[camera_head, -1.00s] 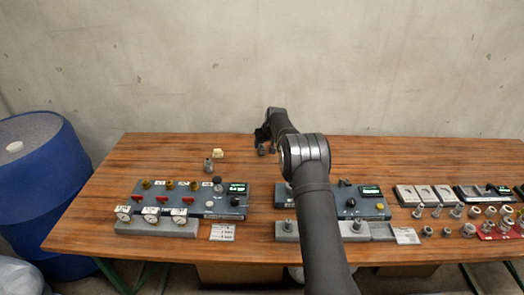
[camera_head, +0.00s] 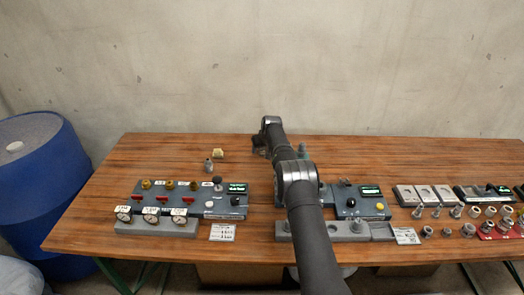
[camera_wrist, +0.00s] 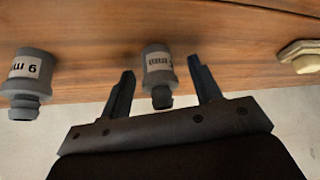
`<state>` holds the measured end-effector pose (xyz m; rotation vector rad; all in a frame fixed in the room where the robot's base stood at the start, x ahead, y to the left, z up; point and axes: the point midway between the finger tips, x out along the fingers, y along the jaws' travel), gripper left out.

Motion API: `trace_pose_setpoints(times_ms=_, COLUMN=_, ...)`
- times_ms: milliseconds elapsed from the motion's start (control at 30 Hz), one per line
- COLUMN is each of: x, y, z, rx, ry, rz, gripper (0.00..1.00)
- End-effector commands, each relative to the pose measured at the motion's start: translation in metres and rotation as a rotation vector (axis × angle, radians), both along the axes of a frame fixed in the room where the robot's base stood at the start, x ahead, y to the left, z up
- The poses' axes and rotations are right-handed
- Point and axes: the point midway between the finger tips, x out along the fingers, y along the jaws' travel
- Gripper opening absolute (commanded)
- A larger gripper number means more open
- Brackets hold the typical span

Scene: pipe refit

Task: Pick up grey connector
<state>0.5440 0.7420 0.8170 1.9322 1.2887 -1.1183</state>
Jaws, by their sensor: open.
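A grey connector (camera_wrist: 158,64) with a pale label stands between the two fingers of my gripper (camera_wrist: 160,72) in the wrist view. The fingers are apart, one on each side, with visible gaps to it. The label text is too small to read surely. A second grey connector (camera_wrist: 30,75), labelled with what looks like a 6, stands left of my gripper. In the head view my gripper (camera_head: 258,147) is low over the back edge of the table, and it hides these connectors.
A brass-coloured hex piece (camera_wrist: 301,57) lies to the right in the wrist view. In the head view another grey fitting (camera_head: 208,164) stands on the table left of my gripper. A gauge panel (camera_head: 160,214) and a second panel (camera_head: 362,208) stand nearer the front.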

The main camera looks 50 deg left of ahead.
Motion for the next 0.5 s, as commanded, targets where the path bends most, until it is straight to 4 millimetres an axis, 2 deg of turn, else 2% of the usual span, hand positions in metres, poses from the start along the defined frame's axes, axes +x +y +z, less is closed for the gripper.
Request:
trace_pose_setpoints(times_ms=167, x=-0.0001, y=0.0001, z=0.0004, rx=0.000, ry=0.000, rz=0.000, gripper=0.56)
trace_pose_setpoints(times_ms=400, x=-0.0001, y=0.0000, z=0.0004, rx=0.000, ry=0.000, rz=0.000, gripper=0.10)
trace_pose_setpoints(times_ms=500, x=0.0000, y=0.0000, z=0.0007, rx=0.000, ry=0.000, rz=0.000, gripper=0.10)
